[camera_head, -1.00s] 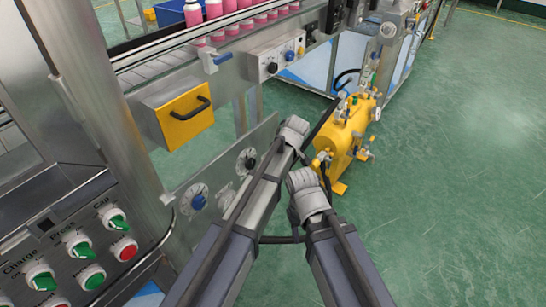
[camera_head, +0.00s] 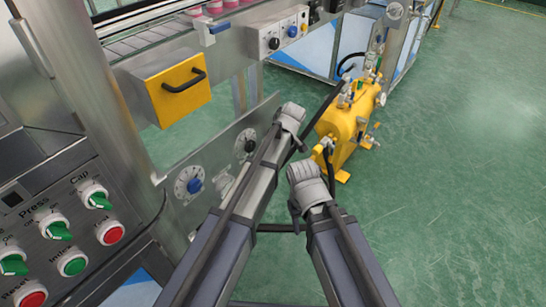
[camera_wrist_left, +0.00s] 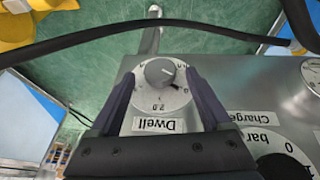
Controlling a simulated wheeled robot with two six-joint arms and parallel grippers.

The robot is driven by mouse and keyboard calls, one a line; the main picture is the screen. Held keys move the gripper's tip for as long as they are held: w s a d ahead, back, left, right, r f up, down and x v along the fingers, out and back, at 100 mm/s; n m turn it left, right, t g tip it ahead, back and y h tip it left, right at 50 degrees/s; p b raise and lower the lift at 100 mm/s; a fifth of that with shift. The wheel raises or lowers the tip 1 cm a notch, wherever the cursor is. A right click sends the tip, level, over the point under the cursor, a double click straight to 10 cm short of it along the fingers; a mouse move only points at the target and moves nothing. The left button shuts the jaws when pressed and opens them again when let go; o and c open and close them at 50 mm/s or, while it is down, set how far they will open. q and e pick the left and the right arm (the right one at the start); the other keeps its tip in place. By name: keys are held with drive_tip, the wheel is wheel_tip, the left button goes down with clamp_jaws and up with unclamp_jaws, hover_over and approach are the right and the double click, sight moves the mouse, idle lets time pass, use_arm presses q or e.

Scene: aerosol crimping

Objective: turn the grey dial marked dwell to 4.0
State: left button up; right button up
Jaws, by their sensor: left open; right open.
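The grey dwell dial (camera_wrist_left: 160,74) is in the left wrist view, on a metal panel with its Dwell label (camera_wrist_left: 160,125) upside down. A 2.0 mark shows on its scale; the exact setting is too small to read. My left gripper (camera_wrist_left: 161,76) is open, one dark finger on each side of the dial, with gaps to the knob. In the head view my left arm hides this gripper and the dwell dial. My right gripper (camera_head: 308,187) is at the end of the right arm in the head view, open and apart from the panel; its fingers are not distinct.
A black charge dial (camera_wrist_left: 285,166) sits beside the dwell dial. A blue-knobbed dial (camera_head: 189,182) is further left on the panel. A yellow box (camera_head: 180,95) and a yellow tank unit (camera_head: 345,125) stand near. Green floor (camera_head: 460,170) lies clear at right.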

use_arm(q)
drive_tip(key=shift+b+x, duration=0.35)
drive_tip(key=shift+x, duration=0.45)
drive_tip(key=shift+r, duration=0.1)
